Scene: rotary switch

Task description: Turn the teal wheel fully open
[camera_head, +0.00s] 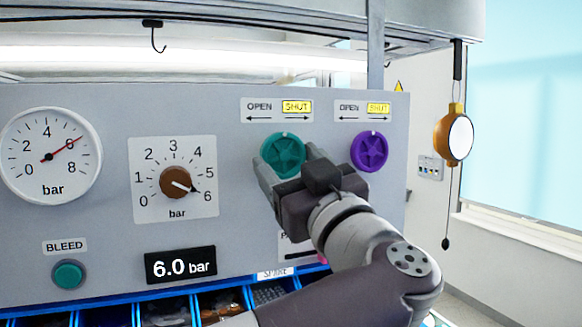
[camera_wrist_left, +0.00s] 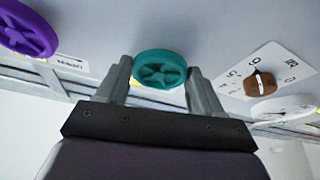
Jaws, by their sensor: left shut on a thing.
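The teal wheel (camera_head: 283,153) is a round spoked handwheel on the grey panel, under a label (camera_head: 277,110) reading OPEN on the left and SHUT on the right, with SHUT in yellow. My left gripper (camera_head: 288,163) is at the wheel with one finger on each side of its rim, shut on it. In the left wrist view the teal wheel (camera_wrist_left: 160,69) sits between the two fingers, its spokes showing. The gripper hides the wheel's lower right part in the head view. My right gripper is not in view.
A purple wheel (camera_head: 369,151) is close to the right, under a similar label. To the left are a brown knob (camera_head: 177,184) pointing near 6, a round gauge (camera_head: 50,156), a 6.0 bar display (camera_head: 181,265) and a teal bleed button (camera_head: 68,275). Blue bins (camera_head: 180,306) line the bottom.

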